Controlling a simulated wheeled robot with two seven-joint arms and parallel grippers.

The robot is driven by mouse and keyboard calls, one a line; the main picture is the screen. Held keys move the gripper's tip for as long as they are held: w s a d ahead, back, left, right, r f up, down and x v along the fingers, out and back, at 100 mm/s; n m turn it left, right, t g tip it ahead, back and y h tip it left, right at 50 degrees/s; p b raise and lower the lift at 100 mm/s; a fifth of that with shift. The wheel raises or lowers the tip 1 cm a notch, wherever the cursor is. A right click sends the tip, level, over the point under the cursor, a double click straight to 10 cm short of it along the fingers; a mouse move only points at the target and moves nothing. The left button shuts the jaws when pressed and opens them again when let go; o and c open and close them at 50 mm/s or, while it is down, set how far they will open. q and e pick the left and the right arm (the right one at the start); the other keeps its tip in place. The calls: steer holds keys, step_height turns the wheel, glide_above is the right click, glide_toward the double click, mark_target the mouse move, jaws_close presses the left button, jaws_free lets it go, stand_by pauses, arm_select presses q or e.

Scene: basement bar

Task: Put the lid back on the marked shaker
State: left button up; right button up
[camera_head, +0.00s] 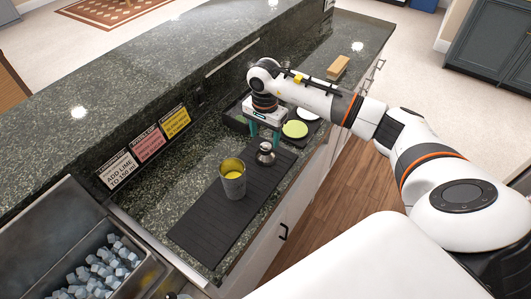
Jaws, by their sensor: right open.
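The shaker (233,183) is a grey metal cup standing upright and uncovered on the black bar mat, with yellow inside its mouth. A small silver domed piece with a narrow top, which looks like the lid (265,155), stands on the mat to the right of and behind the shaker. My right gripper (264,139) points down with its teal fingers spread, just above and behind the lid. No held object shows between the fingers. Whether they reach around the lid's top is hard to tell. My left gripper is out of view.
The black mat (205,228) lies on the granite counter. Behind it are a dark tray (235,122), a green disc (295,129) and a wooden block (338,67). White, pink and yellow signs (148,145) line the raised ledge. An ice bin (95,268) is at lower left.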

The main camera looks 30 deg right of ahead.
mark_target(266, 145)
step_height(266, 145, down, 4)
steer(key=p, duration=0.2)
steer(key=shift+s+f+p, duration=0.1)
steer(key=shift+f+p, duration=0.1)
steer(key=shift+p, duration=0.1)
steer(key=shift+f, duration=0.35)
steer(key=c, duration=1.1)
steer(key=shift+o, duration=0.2)
step_height(266, 145, up, 9)
steer(key=b, duration=0.3)
steer(key=shift+f, duration=0.1)
steer(key=shift+r, duration=0.65)
